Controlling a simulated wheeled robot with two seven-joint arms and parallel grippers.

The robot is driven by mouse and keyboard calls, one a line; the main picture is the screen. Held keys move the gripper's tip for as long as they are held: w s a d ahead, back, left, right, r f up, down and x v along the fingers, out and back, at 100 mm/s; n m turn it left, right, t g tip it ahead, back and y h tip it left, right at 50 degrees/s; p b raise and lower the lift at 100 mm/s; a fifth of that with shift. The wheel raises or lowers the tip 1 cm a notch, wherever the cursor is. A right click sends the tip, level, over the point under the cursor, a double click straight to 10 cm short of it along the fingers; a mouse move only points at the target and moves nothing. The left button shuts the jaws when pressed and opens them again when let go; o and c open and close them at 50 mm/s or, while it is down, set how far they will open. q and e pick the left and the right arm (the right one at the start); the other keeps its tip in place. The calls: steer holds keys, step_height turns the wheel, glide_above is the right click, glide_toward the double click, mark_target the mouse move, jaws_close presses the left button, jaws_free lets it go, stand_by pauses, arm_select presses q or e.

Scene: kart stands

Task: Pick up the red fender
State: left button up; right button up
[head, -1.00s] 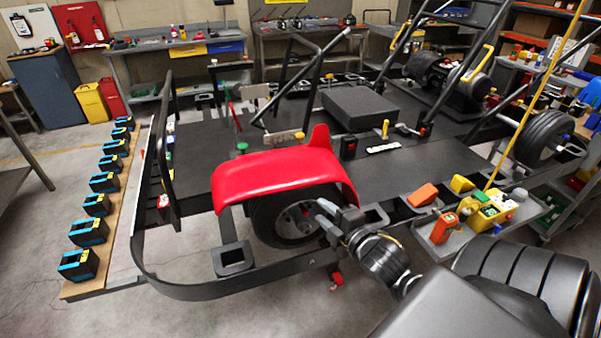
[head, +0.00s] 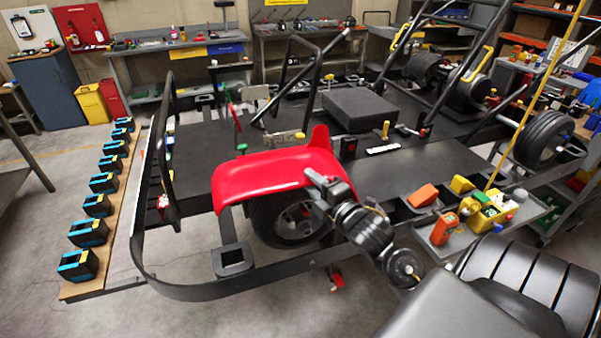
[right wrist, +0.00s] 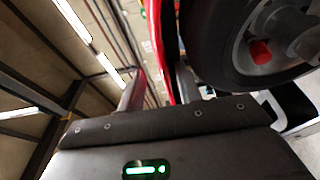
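The red fender (head: 270,172) arches over the wheel (head: 290,217) on the near side of the black kart frame. It has an upright fin at its right rear. My right gripper (head: 320,182) is at the fender's right edge, overlapping it in the head view. In the right wrist view, its two fingers (right wrist: 153,92) stand apart, with a gap between them. My left gripper is not in view.
The kart's long black deck (head: 400,175) lies behind the fender, with a black box (head: 358,108) on it. A tray of orange and yellow items (head: 455,245) is at the right. A plank with several black-and-blue blocks (head: 98,205) lies at the left.

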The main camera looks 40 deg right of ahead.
mark_target(300, 173)
steer(key=w+p, duration=0.2)
steer(key=w, duration=0.3)
steer(key=shift+w+a, duration=0.1)
steer(key=shift+c, duration=0.4)
jaws_close()
